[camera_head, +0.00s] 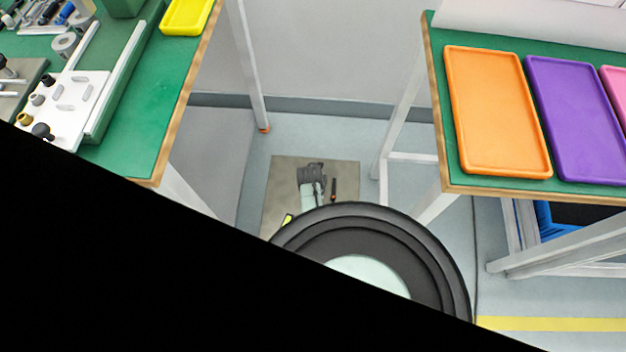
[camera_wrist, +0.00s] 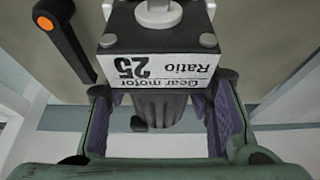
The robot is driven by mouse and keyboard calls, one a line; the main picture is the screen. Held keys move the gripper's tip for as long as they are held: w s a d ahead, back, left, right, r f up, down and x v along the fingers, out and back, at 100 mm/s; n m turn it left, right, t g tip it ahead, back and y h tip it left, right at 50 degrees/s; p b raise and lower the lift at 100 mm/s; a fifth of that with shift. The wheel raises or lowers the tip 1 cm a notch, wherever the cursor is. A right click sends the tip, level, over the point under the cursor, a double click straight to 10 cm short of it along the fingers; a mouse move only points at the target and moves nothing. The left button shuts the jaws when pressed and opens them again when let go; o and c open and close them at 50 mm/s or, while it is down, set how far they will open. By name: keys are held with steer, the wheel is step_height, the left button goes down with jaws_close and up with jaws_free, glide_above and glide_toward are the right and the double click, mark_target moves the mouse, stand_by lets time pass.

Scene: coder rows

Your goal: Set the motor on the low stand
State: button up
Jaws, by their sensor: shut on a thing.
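The grey motor (camera_wrist: 157,65) fills the upper middle of the wrist view, with a white label reading "Gear motor Ratio 25" upside down. My gripper (camera_wrist: 160,95) is shut on it, with a purple-padded finger at each side. In the head view the motor (camera_head: 312,175) shows over a flat taupe square, which looks like the low stand (camera_head: 284,180). I cannot tell whether the motor touches the stand or is above it. My own dark arm hides the near part of the stand and most of my gripper in the head view.
A black lever with an orange end (camera_head: 333,187) is close beside the motor; it also shows in the wrist view (camera_wrist: 62,38). A green-topped table (camera_head: 150,125) stands at left. Another (camera_head: 436,100), with an orange tray (camera_head: 497,165) and purple tray (camera_head: 577,175), stands at right.

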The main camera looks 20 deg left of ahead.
steer(key=shift+w, duration=0.15)
steer(key=o, duration=1.3)
steer(key=shift+s+f, duration=0.1)
steer(key=shift+s, duration=0.15)
steer(key=v, duration=1.2)
steer(key=shift+w, duration=0.1)
